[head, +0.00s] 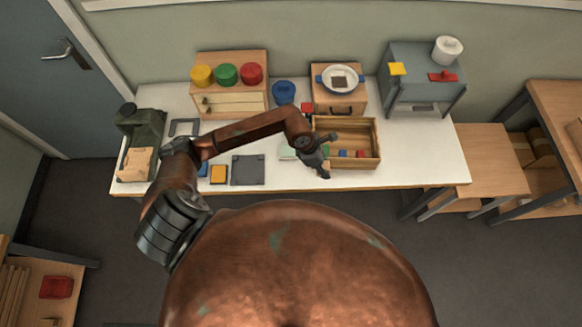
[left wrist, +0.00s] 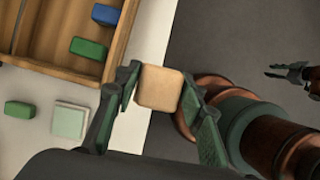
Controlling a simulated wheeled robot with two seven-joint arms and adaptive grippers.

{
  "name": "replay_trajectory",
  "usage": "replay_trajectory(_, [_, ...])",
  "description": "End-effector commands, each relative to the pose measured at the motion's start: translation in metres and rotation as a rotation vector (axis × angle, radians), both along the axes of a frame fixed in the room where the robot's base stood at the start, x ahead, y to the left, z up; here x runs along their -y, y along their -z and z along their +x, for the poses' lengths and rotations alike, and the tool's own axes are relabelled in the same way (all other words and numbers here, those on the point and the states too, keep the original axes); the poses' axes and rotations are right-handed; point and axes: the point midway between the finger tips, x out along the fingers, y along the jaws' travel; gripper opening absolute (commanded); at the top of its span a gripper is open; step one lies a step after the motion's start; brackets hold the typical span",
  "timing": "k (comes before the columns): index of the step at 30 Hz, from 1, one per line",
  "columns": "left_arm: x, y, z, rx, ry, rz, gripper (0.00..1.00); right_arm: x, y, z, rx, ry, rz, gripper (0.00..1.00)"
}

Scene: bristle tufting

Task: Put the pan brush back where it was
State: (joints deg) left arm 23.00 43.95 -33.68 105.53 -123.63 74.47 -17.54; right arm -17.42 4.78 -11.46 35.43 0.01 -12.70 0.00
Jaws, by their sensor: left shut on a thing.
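My left gripper (head: 326,170) is over the table's front edge, by the near side of the wooden crate. In the left wrist view my left gripper (left wrist: 160,95) is shut on a tan rounded block (left wrist: 160,88), held between its two fingers. No bristles show on this face, so I cannot tell for sure that it is the pan brush. The head view hides the block behind the gripper. My right gripper (left wrist: 288,74) shows small and dark at the right of the left wrist view; whether it is open is unclear.
The wooden crate (head: 377,142) holds small coloured blocks. A pale green pad (head: 288,153) and dark grey mat (head: 248,170) lie left of it.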

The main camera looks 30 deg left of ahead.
Motion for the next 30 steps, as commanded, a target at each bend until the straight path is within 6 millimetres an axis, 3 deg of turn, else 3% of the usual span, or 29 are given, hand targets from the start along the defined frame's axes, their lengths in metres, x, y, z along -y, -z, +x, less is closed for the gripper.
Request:
replay_trajectory(11, [-0.081,0.033,-0.014,-0.007,-0.018,0.004,0.14,0.0,-0.026,0.002,0.004,0.001,0.001,0.26])
replay_trajectory(15, [-0.105,0.058,-0.017,-0.007,-0.015,0.002,0.14,-0.002,-0.032,0.004,0.007,0.001,0.003,0.26])
replay_trajectory(21, [-0.126,0.085,-0.019,-0.003,-0.011,0.002,0.14,-0.005,-0.036,0.008,0.011,0.0,0.006,0.26])
replay_trajectory(30, [-0.135,0.112,-0.021,-0.005,-0.011,-0.002,0.14,-0.006,-0.045,0.009,0.012,0.001,0.007,0.26])
